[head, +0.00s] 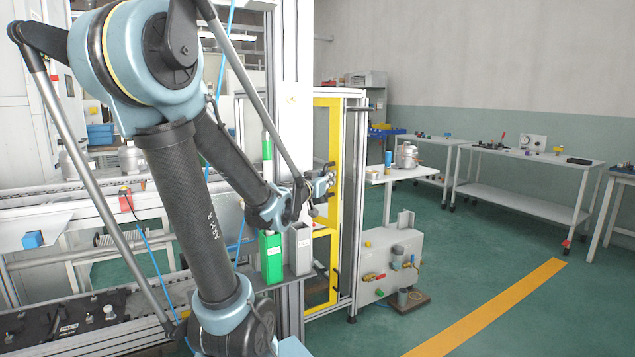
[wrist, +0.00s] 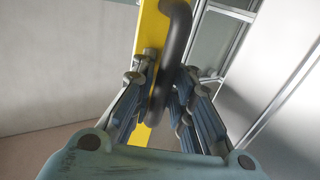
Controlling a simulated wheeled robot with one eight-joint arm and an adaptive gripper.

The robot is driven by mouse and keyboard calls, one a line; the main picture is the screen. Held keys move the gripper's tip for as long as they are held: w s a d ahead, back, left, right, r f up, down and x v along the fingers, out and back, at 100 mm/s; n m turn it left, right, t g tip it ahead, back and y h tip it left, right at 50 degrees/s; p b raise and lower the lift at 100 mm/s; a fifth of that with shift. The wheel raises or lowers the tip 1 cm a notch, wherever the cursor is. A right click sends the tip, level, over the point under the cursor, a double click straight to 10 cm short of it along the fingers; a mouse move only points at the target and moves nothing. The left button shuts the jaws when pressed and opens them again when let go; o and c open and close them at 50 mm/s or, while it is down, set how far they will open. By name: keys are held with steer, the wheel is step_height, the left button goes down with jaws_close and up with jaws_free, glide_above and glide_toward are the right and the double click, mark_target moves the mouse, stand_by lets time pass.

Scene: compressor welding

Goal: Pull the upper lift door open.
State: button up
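The upper lift door (head: 323,135) is a yellow-framed panel on the right side of the machine cell, and it looks closed. Its yellow frame also shows in the wrist view (wrist: 150,30). A black bar handle (wrist: 171,60) stands out from that frame. My gripper (head: 326,182) is at the door's lower part. In the wrist view my gripper's fingers (wrist: 168,88) lie on either side of the handle, with the handle between them. The left finger is very near the handle. Whether both fingers touch it is not clear.
A lower yellow-framed door (head: 319,285) sits below. Green (head: 271,257) and grey (head: 300,248) bins stand close under my forearm. A small table (head: 398,174) with parts and a grey unit (head: 392,262) stand right of the cell.

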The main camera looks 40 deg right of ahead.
steer(key=shift+s, duration=0.1)
stand_by(0.3)
steer(key=shift+s+a, duration=0.25)
steer(key=shift+a, duration=0.3)
steer(key=v, duration=1)
steer(key=shift+a, duration=0.35)
steer(key=shift+f, duration=0.1)
